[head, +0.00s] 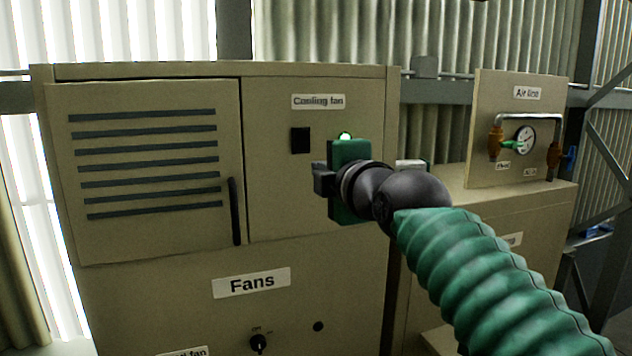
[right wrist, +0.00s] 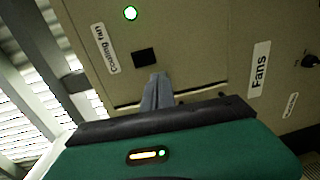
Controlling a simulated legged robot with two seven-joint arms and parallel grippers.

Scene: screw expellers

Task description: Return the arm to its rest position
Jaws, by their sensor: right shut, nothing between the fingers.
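My right arm comes in from the lower right of the head view with its green ribbed sleeve (head: 490,270). My right gripper (head: 321,179) is in front of the cabinet panel, below the black switch (head: 300,140) under the "Cooling fan" label (head: 318,101). In the right wrist view its grey fingers (right wrist: 157,92) are together with nothing between them. They point toward the panel, and the black switch (right wrist: 145,59) shows beyond their tips. I cannot tell the exact gap to the panel. A lit green lamp (head: 345,135) shows just above the gripper body. My left gripper is not in view.
The beige cabinet (head: 160,245) has a louvred door with a dark handle (head: 235,211) and a "Fans" label (head: 251,282) above a black knob (head: 258,343). At right, an "Air line" board (head: 482,110) carries a gauge (head: 525,140) and valves above a lower cabinet.

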